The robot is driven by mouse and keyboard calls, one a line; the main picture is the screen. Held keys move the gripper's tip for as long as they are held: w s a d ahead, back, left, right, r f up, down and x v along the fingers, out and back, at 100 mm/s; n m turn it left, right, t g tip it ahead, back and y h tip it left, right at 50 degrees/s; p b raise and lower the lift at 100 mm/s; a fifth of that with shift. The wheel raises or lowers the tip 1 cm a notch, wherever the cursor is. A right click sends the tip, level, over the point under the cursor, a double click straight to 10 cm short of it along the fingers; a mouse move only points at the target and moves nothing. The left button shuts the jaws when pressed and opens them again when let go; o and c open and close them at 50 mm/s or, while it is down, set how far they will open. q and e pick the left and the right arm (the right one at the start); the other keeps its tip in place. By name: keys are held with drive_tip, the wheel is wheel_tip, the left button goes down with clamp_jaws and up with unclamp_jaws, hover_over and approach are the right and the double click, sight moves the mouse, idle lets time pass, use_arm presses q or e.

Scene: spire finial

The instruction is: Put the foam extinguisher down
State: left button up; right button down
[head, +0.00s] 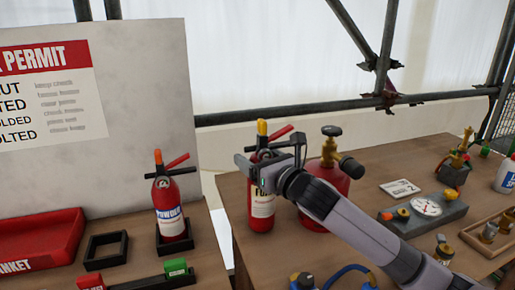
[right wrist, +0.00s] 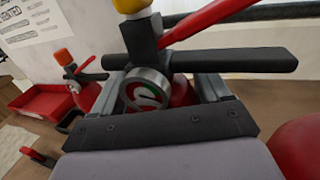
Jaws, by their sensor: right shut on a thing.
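The foam extinguisher (head: 261,207) is a red cylinder with a yellow cap, a red lever and a partly covered label. It is upright at the left edge of the right-hand table; I cannot tell whether its base touches the tabletop. My right gripper (head: 264,168) is shut on it just below the valve. In the right wrist view its gauge and red body (right wrist: 182,92) show between my fingers. The powder extinguisher (head: 168,208), with an orange cap, stands in a black square holder on the left-hand table. An empty black square holder (head: 89,257) lies left of it. My left gripper is not in view.
A larger red tank (head: 330,177) with a brass valve stands close right of the foam extinguisher. A gap separates the two tables. A red tray (head: 35,240) and a white permit board (head: 140,110) are at the left. A gauge block (head: 425,212) lies at the right.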

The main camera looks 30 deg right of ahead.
idle(0.3)
drive_tip(key=shift+c, duration=2)
unclamp_jaws()
drive_tip(key=shift+f, duration=0.4)
drive_tip(key=o, duration=0.4)
drive_tip(key=shift+r, duration=0.15)
drive_tip(key=s+b, duration=0.1)
drive_tip(key=s, duration=1.1)
drive_tip(key=shift+d, duration=0.15)
